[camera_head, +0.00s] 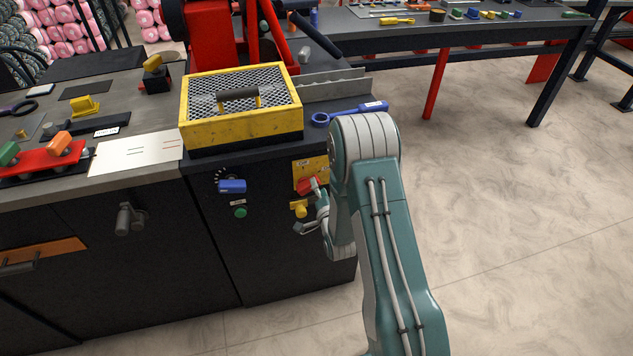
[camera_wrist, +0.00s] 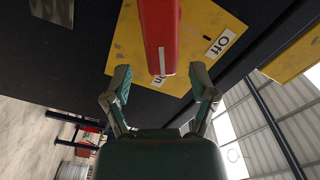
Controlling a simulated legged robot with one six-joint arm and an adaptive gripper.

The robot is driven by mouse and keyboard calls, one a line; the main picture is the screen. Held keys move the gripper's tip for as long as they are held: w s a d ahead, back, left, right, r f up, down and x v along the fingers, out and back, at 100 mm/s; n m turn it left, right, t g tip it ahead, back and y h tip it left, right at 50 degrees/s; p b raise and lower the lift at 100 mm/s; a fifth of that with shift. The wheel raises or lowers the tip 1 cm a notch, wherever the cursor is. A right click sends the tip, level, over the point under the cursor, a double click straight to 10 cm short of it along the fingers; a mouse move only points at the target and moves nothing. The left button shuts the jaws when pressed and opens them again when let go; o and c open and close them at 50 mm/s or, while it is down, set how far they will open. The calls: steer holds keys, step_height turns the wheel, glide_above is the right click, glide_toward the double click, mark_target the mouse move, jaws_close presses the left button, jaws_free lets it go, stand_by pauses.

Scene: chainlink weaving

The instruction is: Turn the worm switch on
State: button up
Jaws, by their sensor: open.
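A red switch handle (camera_head: 308,186) sits on a yellow plate (camera_head: 312,165) on the front of the dark cabinet. In the wrist view the red handle (camera_wrist: 160,35) carries a white line at its near end. That end points at a partly hidden label ending in "n". An "Off" label (camera_wrist: 219,44) lies to its right on the yellow plate (camera_wrist: 205,25). My gripper (camera_wrist: 161,84) is open, with its fingers either side of the handle's near end and no clear contact. In the head view my gripper (camera_head: 312,215) is beside the switch, partly hidden by my arm.
A yellow knob (camera_head: 299,208) sits just below the switch. A blue switch (camera_head: 232,186) and a green button (camera_head: 240,212) are to the left. A yellow mesh guard (camera_head: 240,125) and a blue wrench (camera_head: 350,113) lie on top. Open floor (camera_head: 500,200) is at right.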

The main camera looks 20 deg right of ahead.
steer(key=s, duration=0.9)
step_height(320, 180, up, 17)
steer(key=a+n+g, duration=0.1)
steer(key=n+g, duration=0.5)
steer(key=s+a+r+n+g, duration=0.1)
steer(key=s+r+n+g, duration=0.2)
steer(key=s, duration=0.9)
steer(key=s+a+r+n+g, duration=0.1)
steer(key=s+r+n+g, duration=0.2)
steer(key=s+r, duration=0.5)
steer(key=s, duration=0.5)
steer(key=shift+a, duration=0.15)
